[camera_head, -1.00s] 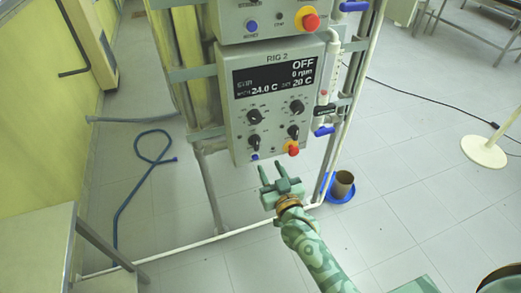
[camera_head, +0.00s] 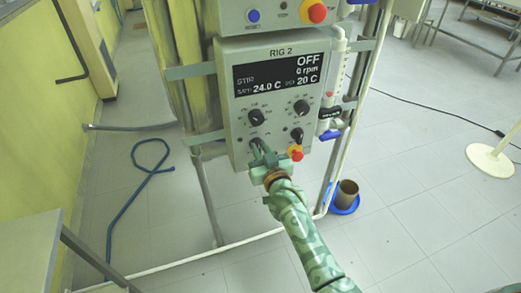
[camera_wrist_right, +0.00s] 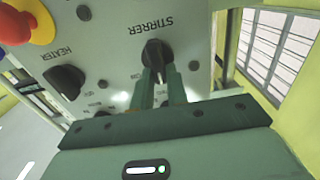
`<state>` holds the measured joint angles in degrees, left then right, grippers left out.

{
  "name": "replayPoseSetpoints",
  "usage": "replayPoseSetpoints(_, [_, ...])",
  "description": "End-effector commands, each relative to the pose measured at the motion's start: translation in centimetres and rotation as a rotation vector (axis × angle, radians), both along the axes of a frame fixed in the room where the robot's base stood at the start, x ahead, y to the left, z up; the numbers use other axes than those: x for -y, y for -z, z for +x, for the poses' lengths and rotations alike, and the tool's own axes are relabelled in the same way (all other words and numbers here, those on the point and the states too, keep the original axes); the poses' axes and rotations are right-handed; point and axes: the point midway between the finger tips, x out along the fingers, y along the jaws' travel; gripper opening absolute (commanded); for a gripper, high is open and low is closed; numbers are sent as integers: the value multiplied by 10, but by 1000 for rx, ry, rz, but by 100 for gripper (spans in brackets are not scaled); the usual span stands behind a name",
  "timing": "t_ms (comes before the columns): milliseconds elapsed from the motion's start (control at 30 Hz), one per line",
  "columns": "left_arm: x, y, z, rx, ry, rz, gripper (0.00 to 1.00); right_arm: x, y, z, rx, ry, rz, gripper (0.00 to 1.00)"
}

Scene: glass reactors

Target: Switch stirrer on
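The rig's grey control panel (camera_head: 237,82) reads OFF and 0 rpm on its black display (camera_head: 282,74). The black STIRRER knob (camera_wrist_right: 156,52) is at the panel's lower left, largely hidden by my gripper in the head view. My right gripper (camera_head: 261,146) is at the panel. In the wrist view its two fingers (camera_wrist_right: 159,82) stand close together on either side of the knob and appear shut on it. The knob's pointer side is partly covered. My left gripper is not in view.
The HEATER knob (camera_wrist_right: 65,80) is beside the STIRRER knob; it also shows in the head view (camera_head: 296,135). A red-and-yellow stop button (camera_head: 296,153) is close to my right gripper. Two more knobs (camera_head: 256,117) (camera_head: 301,107) are above. Pipes and frame posts flank the panel.

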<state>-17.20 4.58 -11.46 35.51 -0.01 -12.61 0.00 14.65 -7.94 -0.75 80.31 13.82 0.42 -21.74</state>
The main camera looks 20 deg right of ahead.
Motion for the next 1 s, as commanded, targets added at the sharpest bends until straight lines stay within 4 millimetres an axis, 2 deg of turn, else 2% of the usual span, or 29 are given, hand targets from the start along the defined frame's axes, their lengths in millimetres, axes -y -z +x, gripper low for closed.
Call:
replayPoseSetpoints(467, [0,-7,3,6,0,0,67,1,-1,0,-5,-1,75,0])
replayPoseSetpoints(1000, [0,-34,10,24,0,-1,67,7,1,0,-21,0,533,0])
